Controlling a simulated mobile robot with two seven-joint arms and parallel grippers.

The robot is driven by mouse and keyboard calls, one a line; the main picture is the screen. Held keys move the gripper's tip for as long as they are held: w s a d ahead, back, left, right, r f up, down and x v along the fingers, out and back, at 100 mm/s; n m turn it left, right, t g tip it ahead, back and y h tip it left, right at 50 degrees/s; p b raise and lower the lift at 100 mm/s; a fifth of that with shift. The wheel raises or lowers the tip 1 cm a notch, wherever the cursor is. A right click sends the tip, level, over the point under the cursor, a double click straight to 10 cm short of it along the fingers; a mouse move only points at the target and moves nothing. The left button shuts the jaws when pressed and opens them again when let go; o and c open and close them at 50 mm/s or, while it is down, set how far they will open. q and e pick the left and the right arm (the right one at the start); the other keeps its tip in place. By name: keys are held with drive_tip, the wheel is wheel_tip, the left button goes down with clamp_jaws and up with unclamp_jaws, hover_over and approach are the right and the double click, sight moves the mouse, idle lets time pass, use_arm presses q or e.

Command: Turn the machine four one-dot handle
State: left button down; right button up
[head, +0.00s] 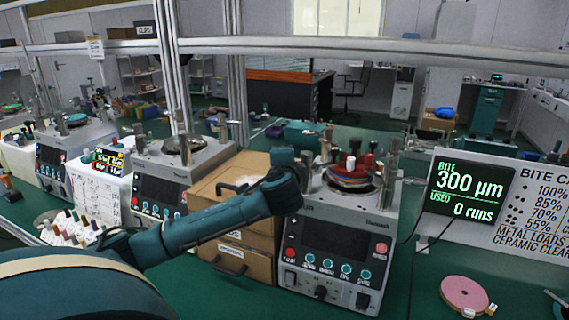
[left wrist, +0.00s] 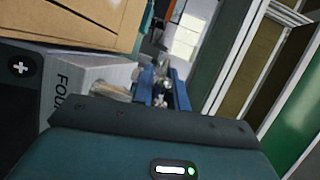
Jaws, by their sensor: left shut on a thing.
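The lapping machine (head: 333,240) with a dark screen and a row of knobs stands right of centre in the head view. In the left wrist view its white side (left wrist: 88,82) carries lettering that begins "FOU". My left arm reaches from the left to the machine's upper left edge, and its wrist hides the fingers in the head view. In the left wrist view the blue fingers of my left gripper (left wrist: 166,88) are shut on a small metallic handle (left wrist: 160,72). Its dot marking cannot be made out. My right gripper is not in view.
Coloured discs (head: 352,172) and metal posts top the machine. Cardboard drawers (head: 236,254) stand close on its left, and another machine (head: 172,180) beyond. A display (head: 468,190) reads 300 µm and 0 runs. A pink disc (head: 462,293) lies on the green bench, right.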

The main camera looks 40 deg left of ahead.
use_arm(q)
drive_tip(key=c, duration=1.4)
unclamp_jaws()
drive_tip(key=b+v, duration=0.1)
drive_tip(key=v, duration=1.2)
drive_tip(key=shift+s, duration=0.1)
